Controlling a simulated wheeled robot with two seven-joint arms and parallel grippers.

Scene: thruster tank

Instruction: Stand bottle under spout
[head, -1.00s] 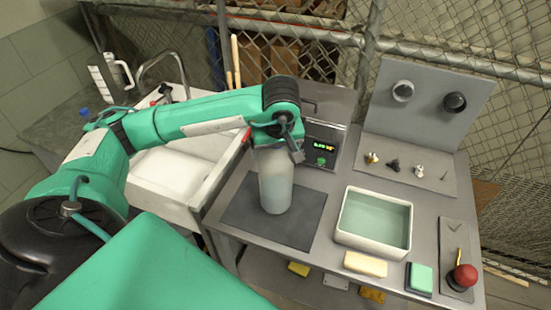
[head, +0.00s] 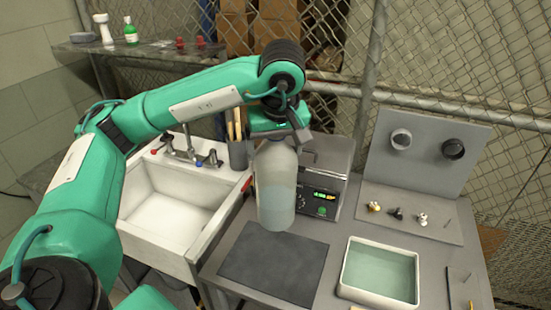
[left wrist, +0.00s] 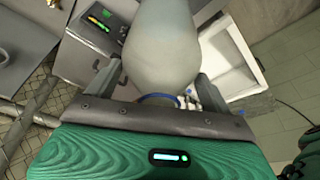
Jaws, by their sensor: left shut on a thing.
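A translucent pale bottle (head: 275,195) with a bluish lower part hangs roughly upright from my left gripper (head: 281,138). The gripper is shut on the bottle's upper end. The bottle appears held above the bench, behind the dark mat (head: 275,262) and in front of the grey device. In the left wrist view, the bottle (left wrist: 162,45) fills the space between the two fingers. The tap (head: 190,148), with red and blue marks, stands at the back of the white sink (head: 129,205), left of the bottle. My right gripper is out of view.
A grey device (head: 325,205) with a green display stands close behind the bottle. A white tub (head: 344,285) of greenish liquid is at right, before a panel with knobs (head: 452,149). A holder with sticks (head: 238,152) stands beside the tap. The mat is clear.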

